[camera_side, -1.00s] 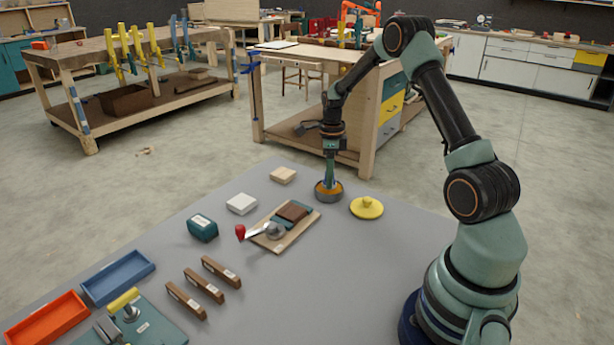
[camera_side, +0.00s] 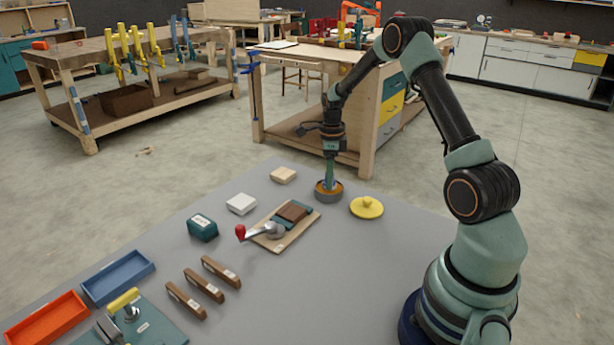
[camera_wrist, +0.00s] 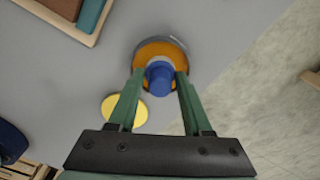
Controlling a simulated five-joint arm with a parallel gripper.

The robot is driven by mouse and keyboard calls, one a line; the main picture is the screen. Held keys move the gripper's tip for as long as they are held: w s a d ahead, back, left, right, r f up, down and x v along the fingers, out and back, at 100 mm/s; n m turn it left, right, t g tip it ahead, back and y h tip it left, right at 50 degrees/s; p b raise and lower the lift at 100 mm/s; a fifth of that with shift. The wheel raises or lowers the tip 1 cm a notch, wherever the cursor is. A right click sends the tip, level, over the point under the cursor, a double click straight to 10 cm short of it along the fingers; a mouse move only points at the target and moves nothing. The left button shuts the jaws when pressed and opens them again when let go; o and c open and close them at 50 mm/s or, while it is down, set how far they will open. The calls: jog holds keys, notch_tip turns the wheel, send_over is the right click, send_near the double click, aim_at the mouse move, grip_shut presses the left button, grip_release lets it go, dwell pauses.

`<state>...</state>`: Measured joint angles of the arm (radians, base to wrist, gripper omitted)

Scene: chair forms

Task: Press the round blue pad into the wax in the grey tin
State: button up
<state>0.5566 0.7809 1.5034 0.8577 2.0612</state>
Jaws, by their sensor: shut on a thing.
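The round grey tin (camera_side: 329,196) stands near the far edge of the table, with orange-brown wax inside; it also shows in the wrist view (camera_wrist: 183,45). The wax (camera_wrist: 150,50) fills the tin around the pad. The round blue pad (camera_wrist: 160,76) is over the wax, between my fingertips. My gripper (camera_side: 329,184) points down over the tin and is shut on the pad; its green fingers (camera_wrist: 159,82) sit on either side of it. The pad's underside is hidden, so I cannot tell how deep it sits in the wax.
A yellow lid (camera_side: 367,208) lies right of the tin. A wooden board (camera_side: 285,240) with brown and teal blocks and a red-handled tool lies to the left. Grey table is clear in front.

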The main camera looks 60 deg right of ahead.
jog(key=shift+f, duration=0.45)
dwell(1.1)
jog(key=shift+r, duration=3.6)
